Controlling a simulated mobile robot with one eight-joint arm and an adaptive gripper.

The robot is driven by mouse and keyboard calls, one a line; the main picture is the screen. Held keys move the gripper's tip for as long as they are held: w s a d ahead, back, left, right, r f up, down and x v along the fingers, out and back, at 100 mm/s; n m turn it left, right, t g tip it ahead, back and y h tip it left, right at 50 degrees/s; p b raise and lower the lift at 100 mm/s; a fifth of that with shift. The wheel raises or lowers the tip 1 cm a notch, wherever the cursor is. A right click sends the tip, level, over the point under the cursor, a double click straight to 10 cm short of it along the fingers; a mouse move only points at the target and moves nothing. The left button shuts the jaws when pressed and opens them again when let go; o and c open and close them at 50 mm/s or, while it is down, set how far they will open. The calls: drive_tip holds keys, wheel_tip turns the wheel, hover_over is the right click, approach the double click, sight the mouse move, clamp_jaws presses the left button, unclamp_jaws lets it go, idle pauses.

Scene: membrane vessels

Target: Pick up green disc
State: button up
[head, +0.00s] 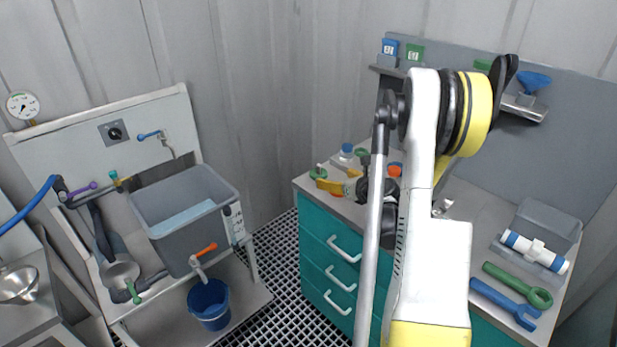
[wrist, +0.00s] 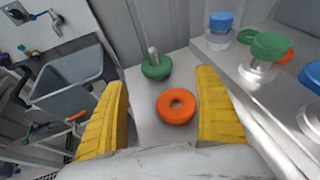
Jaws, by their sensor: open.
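A green disc (wrist: 155,67) sits around a short metal post at the far edge of the bench in the wrist view; it also shows at the bench's left corner in the head view (head: 318,173). My gripper (wrist: 162,78) is open, its yellow fingers spread and nothing held. An orange disc (wrist: 176,106) with a centre hole lies between the fingers, nearer to me than the green disc.
A blue-capped bottle (wrist: 219,30) stands right of the green disc on the bench. A grey sink tub (head: 187,215) stands left, across a gap with grated floor. A green wrench (head: 518,284) and blue wrench (head: 505,303) lie on the bench's right end.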

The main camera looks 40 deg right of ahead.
sight(320, 173)
drive_tip(key=b+x, duration=0.1)
drive_tip(key=x, duration=0.3)
drive_tip(key=shift+w+f, duration=0.15)
drive_tip(key=x, duration=0.1)
drive_tip(key=b+x, duration=0.1)
drive_tip(key=x, duration=0.1)
drive_tip(key=a+b+x, duration=0.1)
drive_tip(key=x, duration=0.1)
drive_tip(key=shift+w+d, duration=0.1)
drive_tip(key=shift+w, duration=0.25)
drive_tip(key=shift+s+r, duration=0.1)
drive_tip(key=shift+r, duration=0.1)
drive_tip(key=c, duration=1.3)
